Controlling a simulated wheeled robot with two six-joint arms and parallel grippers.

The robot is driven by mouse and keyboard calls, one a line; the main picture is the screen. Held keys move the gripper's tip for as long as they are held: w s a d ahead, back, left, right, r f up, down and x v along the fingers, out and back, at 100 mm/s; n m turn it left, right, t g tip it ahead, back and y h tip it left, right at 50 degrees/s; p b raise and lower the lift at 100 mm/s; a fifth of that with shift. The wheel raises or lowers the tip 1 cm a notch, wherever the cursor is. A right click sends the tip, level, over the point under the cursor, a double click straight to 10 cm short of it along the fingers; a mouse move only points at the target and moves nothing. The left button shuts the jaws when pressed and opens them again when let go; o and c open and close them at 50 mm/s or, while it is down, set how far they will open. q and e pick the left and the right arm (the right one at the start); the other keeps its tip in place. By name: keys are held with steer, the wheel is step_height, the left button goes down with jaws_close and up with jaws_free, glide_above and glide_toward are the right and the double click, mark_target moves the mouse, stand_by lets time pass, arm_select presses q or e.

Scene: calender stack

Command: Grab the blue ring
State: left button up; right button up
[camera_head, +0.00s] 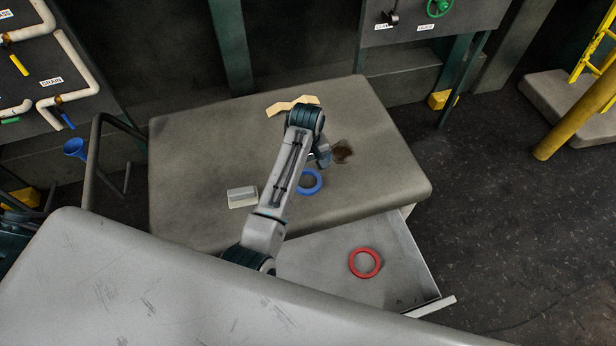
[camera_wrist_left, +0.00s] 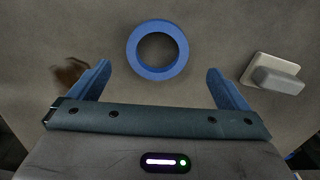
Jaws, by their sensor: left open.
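The blue ring (camera_head: 311,182) lies flat on the grey table top, partly hidden behind my left arm in the head view. In the left wrist view the whole blue ring (camera_wrist_left: 157,74) shows, ahead of and between the two blue fingers. My left gripper (camera_wrist_left: 160,82) is open and empty, with a finger on either side of the ring's line. In the head view the left gripper (camera_head: 323,156) is just beyond the ring, above the table. I cannot tell its exact height over the table. My right gripper is not in view.
A grey block on a pale base (camera_head: 242,196) sits left of the ring. A tan angled piece (camera_head: 292,105) lies at the table's back. A dark stain (camera_head: 342,152) marks the table (camera_head: 190,150). A red ring (camera_head: 364,263) lies in the open drawer (camera_head: 320,268) below.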

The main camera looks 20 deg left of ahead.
mark_target(307, 183)
arm_select(q)
steer(key=shift+f, duration=0.7)
steer(key=f, duration=0.1)
steer(key=f+p, duration=0.2)
steer(key=f, duration=0.1)
steer(key=shift+w+f, duration=0.1)
steer(key=shift+w, duration=0.2)
steer(key=shift+f+p, duration=0.3)
steer(key=shift+f, duration=0.3)
steer(key=shift+c, duration=0.9)
steer(key=c, duration=0.7)
steer(key=shift+c, duration=1)
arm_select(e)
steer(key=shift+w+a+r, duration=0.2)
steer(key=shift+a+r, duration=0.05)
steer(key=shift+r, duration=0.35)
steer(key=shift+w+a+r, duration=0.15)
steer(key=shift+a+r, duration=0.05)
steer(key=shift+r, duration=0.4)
